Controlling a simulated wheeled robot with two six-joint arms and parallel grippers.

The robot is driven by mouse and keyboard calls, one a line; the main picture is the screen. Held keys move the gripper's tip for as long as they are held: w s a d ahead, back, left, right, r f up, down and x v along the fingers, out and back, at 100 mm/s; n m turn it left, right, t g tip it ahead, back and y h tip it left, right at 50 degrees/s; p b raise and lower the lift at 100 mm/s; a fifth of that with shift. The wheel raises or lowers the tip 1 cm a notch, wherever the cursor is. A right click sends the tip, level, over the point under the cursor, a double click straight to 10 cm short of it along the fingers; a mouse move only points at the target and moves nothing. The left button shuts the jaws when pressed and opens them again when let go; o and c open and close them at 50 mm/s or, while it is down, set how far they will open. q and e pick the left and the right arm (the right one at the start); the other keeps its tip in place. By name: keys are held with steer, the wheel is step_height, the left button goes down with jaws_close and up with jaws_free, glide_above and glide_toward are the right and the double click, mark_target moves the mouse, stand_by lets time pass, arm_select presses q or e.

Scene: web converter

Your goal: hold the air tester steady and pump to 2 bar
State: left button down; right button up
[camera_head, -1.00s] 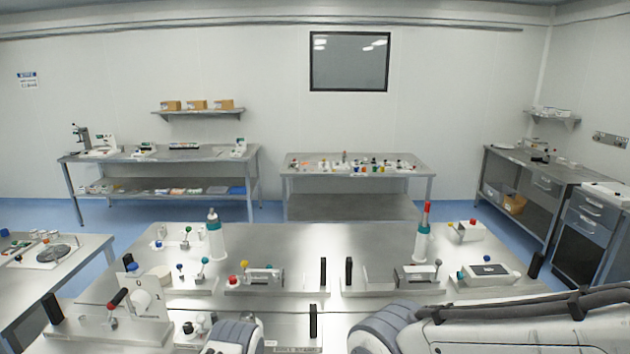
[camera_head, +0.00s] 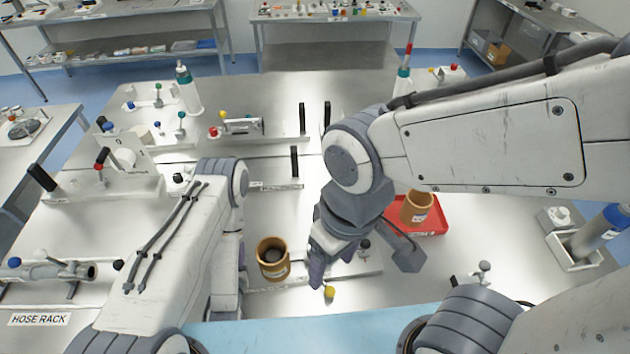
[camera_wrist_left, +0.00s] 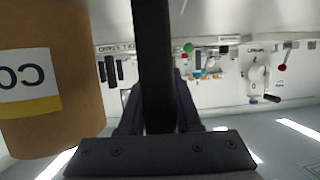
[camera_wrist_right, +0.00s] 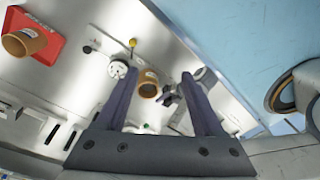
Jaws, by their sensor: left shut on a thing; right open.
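The bench-top device that I take for the air tester shows in the right wrist view as a round white dial (camera_wrist_right: 118,70) beside a yellow-tipped knob (camera_wrist_right: 132,42). The yellow knob also shows in the head view (camera_head: 329,292), beside my right gripper (camera_head: 362,262). That gripper points down, open and empty, above the bench. My left gripper (camera_wrist_left: 157,90) is shut on a black upright bar (camera_wrist_left: 153,40). In the head view my own arm largely hides this grip. A brown cup (camera_head: 272,258) stands close beside it and fills the left of its wrist view.
A red tray (camera_head: 425,226) holds another brown cup (camera_head: 416,207) to the right. A blue-capped cylinder (camera_head: 598,228) lies tilted in a holder at far right. Fixtures with black handles and white bottles stand farther back. A hose rack (camera_head: 40,318) is at left.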

steer(key=shift+f, duration=0.1)
steer(key=shift+c, duration=0.3)
jaws_close()
steer(key=m+g+y, duration=0.2)
steer(key=m+g, duration=0.1)
steer(key=m, duration=0.9)
glide_above(365, 247)
steer(key=a, duration=0.5)
step_height(365, 247, down, 7)
steer(key=w+d+f+m+t+y, duration=0.1)
steer(key=w+d+f+m+y, duration=0.1)
steer(key=d+f+m, duration=0.5)
steer(key=w+d+f+m+y, duration=0.3)
steer(key=d+f, duration=0.5)
steer(key=d, duration=0.4)
steer(key=shift+s+a+r+x, duration=0.1)
steer(key=shift+a+r+x, duration=0.1)
steer(key=shift+x, duration=1.95)
steer(key=shift+s+a+r+x, duration=0.1)
steer(key=shift+a+r+x, duration=0.1)
steer(key=shift+x, duration=1.95)
steer(key=shift+s+a+r+x, duration=0.1)
steer(key=shift+a+r+x, duration=0.15)
steer(key=shift+x, duration=1.9)
